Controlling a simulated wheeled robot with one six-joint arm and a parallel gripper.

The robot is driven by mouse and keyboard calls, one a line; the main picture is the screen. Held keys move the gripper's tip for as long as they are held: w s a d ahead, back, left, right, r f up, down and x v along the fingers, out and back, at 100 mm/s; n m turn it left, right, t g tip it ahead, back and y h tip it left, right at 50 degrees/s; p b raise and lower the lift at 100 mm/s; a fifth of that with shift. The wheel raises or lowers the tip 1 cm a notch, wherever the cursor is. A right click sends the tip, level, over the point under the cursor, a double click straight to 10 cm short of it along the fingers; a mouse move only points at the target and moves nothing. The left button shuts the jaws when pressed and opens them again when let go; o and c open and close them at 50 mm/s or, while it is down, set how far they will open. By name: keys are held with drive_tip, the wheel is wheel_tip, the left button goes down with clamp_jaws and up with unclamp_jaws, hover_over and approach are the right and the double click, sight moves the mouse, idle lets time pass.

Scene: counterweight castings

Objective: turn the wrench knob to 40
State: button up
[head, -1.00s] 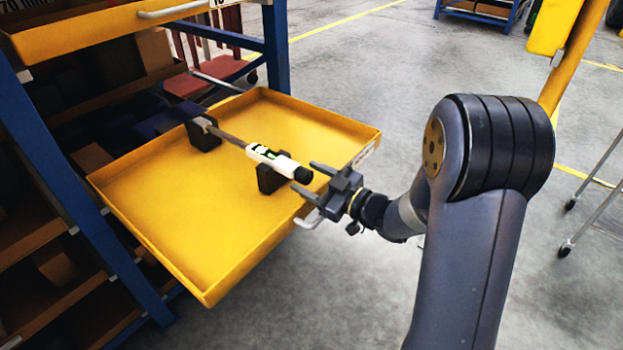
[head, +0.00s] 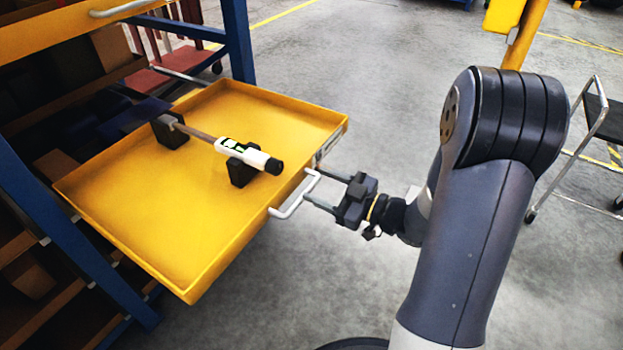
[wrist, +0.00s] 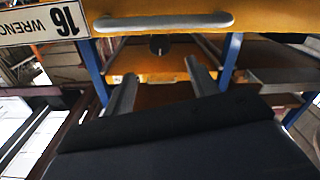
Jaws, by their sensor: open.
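The torque wrench (head: 221,143) lies across two black blocks in the yellow drawer (head: 140,225), its white handle toward the drawer front. The handle ends in a black knob (head: 274,166); any number on its scale is too small to read. In the wrist view the round dark knob end (wrist: 158,44) shows just below the drawer's handle bar. My gripper (head: 322,190) is open and empty, in front of the drawer front beside the white handle bar (head: 295,195). Its two fingers also show in the wrist view (wrist: 158,80), spread apart and pointing toward the drawer.
A blue-framed rack (head: 70,245) with shelves and boxes holds the drawer. A second yellow drawer (head: 60,35) is above at the upper left. A black trolley (head: 598,115) stands right; the floor between is clear.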

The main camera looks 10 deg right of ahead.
sight(280, 168)
drive_tip(key=shift+d, duration=0.15)
drive_tip(key=w+a+m, duration=0.2)
drive_tip(key=w+a+m+b, duration=0.1)
drive_tip(key=a, duration=0.2)
drive_tip(key=w+a+m, duration=0.2)
drive_tip(key=shift+w+a+r+m+b, duration=0.1)
drive_tip(key=shift+w+a+m+b, duration=0.2)
drive_tip(key=shift+w+a, duration=0.05)
idle(0.7)
drive_tip(key=shift+c, duration=0.2)
drive_tip(key=c, duration=0.9)
